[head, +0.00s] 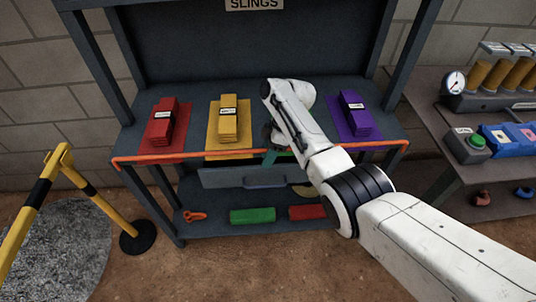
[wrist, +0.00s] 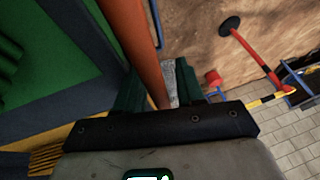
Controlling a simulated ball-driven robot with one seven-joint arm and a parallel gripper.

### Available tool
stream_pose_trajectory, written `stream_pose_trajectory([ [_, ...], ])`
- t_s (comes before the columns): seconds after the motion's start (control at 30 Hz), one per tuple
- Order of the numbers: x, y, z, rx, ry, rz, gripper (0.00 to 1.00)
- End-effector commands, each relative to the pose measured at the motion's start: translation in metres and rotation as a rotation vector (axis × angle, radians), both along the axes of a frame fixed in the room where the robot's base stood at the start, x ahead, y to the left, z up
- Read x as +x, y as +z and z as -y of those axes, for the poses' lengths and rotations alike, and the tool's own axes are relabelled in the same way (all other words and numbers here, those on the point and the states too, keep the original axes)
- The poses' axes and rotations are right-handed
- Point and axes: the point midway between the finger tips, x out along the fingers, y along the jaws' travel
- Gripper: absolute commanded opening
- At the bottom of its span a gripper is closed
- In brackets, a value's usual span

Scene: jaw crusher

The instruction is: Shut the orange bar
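The orange bar (head: 180,157) is a long thin rail along the front edge of the dark sling rack, from the left corner to the right corner. My arm hides part of its middle. My gripper (head: 271,152) is at the rack's front edge, close to the bar, with its fingers partly hidden. In the wrist view, the orange bar (wrist: 142,45) runs down between the two dark green fingers of my gripper (wrist: 160,85). A grey strip shows between the bar and the right finger, so the fingers look open around the bar. Contact cannot be told.
Red (head: 165,115), yellow (head: 229,120) and purple (head: 354,115) sling bundles lie on the shelf. A drawer (head: 225,178) and lower shelf are below. A yellow-black barrier (head: 38,195) stands left; a bench with a control box (head: 465,145) stands right.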

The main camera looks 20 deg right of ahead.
Motion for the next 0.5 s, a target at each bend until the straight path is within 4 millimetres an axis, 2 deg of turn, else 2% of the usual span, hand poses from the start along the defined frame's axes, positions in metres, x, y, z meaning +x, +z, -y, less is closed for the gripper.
stream_pose_trajectory([
  [0.5, -0.0004, 0.0049, -0.0006, -0.008, 0.0, 0.032, 0.39],
])
